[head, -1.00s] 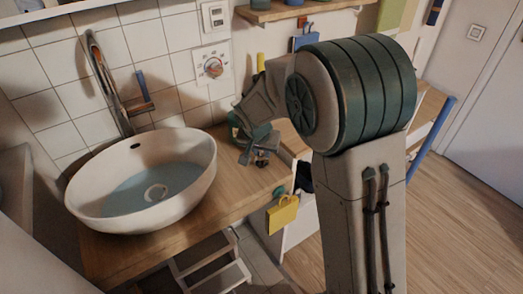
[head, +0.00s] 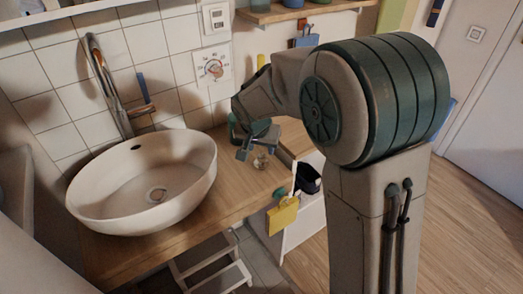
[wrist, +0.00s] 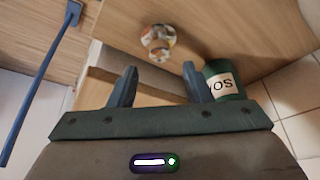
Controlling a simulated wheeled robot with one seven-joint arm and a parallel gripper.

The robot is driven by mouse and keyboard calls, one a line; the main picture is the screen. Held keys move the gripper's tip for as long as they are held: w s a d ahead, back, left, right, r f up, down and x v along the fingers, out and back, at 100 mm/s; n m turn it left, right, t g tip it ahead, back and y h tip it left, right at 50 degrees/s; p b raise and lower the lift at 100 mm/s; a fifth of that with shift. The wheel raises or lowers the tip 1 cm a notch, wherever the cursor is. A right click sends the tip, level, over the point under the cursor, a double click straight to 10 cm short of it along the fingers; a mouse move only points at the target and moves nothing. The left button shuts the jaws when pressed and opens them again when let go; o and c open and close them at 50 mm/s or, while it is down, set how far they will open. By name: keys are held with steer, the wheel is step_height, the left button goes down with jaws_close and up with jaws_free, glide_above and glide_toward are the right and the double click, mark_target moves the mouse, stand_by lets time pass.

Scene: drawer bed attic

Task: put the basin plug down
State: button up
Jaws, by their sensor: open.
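The basin plug (head: 261,162) looks like a small shiny round piece resting on the wooden counter right of the basin. In the wrist view the plug (wrist: 158,43) lies just beyond the fingertips, apart from them. My gripper (head: 258,150) is above the plug, its jaws open and empty; its two fingers (wrist: 158,75) also show spread in the wrist view.
A green tin (wrist: 226,84) with lettering stands close beside the right finger in the wrist view. A faucet (head: 108,85) rises behind the basin. A yellow tag-like item (head: 283,215) hangs at the counter's front edge. Bare wooden counter (head: 235,185) lies between basin and plug.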

steer(key=d+v, duration=0.1)
steer(key=v, duration=0.7)
steer(key=s+d+n+g, duration=0.1)
steer(key=s+d, duration=0.6)
steer(key=s, duration=0.4)
steer(key=s+d+f+n+g+y, duration=0.1)
steer(key=s+d+n, duration=0.1)
steer(key=s+d, duration=0.6)
steer(key=s, duration=0.2)
steer(key=shift+s+f, duration=0.2)
steer(key=shift+s, duration=0.15)
